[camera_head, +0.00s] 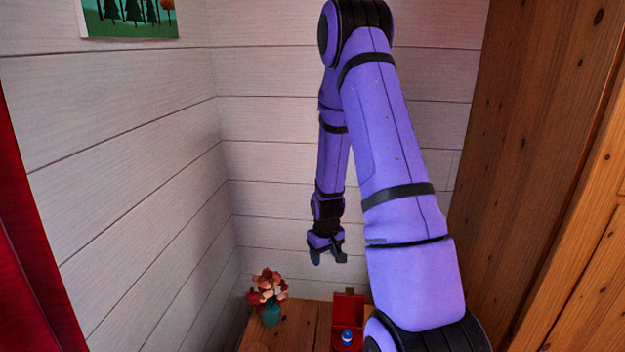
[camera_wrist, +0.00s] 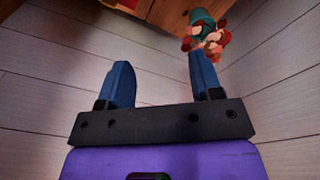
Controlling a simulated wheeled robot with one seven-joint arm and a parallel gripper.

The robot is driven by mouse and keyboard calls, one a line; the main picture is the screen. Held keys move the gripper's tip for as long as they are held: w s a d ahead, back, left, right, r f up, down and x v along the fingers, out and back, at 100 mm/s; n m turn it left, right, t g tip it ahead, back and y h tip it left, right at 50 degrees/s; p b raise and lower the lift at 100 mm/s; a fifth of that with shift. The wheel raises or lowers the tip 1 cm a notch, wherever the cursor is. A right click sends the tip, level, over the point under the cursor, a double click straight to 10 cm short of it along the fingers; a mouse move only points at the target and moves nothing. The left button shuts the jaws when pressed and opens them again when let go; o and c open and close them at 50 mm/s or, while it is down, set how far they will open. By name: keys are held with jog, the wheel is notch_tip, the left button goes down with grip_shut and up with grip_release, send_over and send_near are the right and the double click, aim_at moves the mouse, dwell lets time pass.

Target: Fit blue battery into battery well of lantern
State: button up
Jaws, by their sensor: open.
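A red object (camera_head: 348,306), which looks like the lantern, stands on the wooden table at the bottom of the head view. A small blue cylinder with a pale band, apparently the blue battery (camera_head: 347,338), shows against its lower part. I cannot tell whether it sits in a well, on the red part or in front of it. My gripper (camera_head: 328,257) is above the table, up and slightly left of the red object. In the wrist view my gripper (camera_wrist: 162,80) has its two blue fingers wide apart with nothing between them.
A teal pot with red flowers (camera_head: 268,296) stands on the table (camera_head: 290,325), left of the red object. Pale plank walls (camera_head: 270,150) close in behind and left. A wooden panel (camera_head: 540,130) rises at right. My arm hides the table's right side.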

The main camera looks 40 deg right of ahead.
jog(key=s+a+r+n+t, duration=0.1)
jog(key=a+r, duration=0.5)
jog(key=r, duration=0.6)
jog(key=s+a+r+t, duration=0.1)
jog(key=a+r, duration=0.5)
jog(key=r, duration=0.6)
jog(key=s+a+r+t, duration=0.1)
jog(key=s+a+r, duration=0.4)
jog(key=s+r, duration=0.2)
jog(key=s+a+r+n+t, duration=0.1)
jog(key=s+a+r, duration=0.5)
jog(key=s, duration=0.5)
jog(key=shift+a+r+y, duration=0.15)
jog(key=shift+r+y, duration=0.25)
